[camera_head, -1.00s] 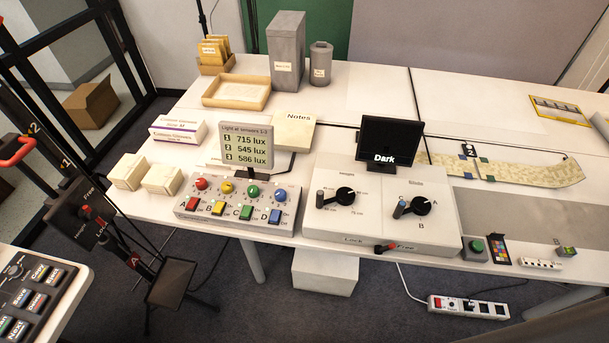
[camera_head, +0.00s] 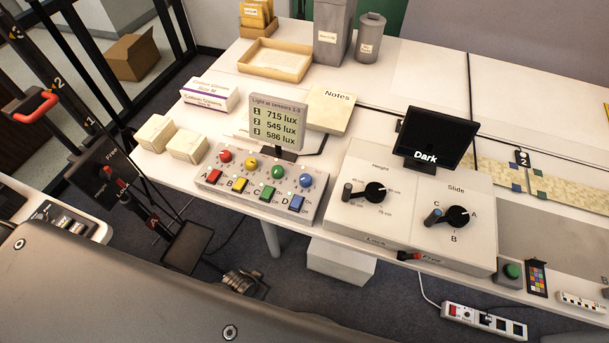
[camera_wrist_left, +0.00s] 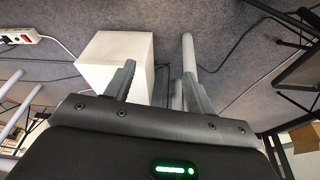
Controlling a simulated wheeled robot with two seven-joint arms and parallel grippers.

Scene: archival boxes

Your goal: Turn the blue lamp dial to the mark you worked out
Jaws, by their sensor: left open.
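The blue lamp dial (camera_head: 306,181) is the rightmost of the round knobs on the grey lamp panel (camera_head: 247,206), above the blue switch (camera_head: 297,203) marked D. Its pointer and marks are too small to read. Red, yellow and green dials stand in line to its left. The light sensor display (camera_head: 276,126) behind the panel reads 715, 545 and 586 lux. My left gripper (camera_wrist_left: 160,74) is open and empty in the left wrist view, with floor and a white box beyond its fingers. It is apart from the dial. My right gripper is not in view.
My grey arm link (camera_head: 170,285) fills the lower left of the head view. The white Height and Slide box (camera_head: 365,228) stands right of the panel, with a dark screen (camera_head: 436,140) reading "Dark" behind. Two small cream boxes (camera_head: 187,146) lie to the left.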

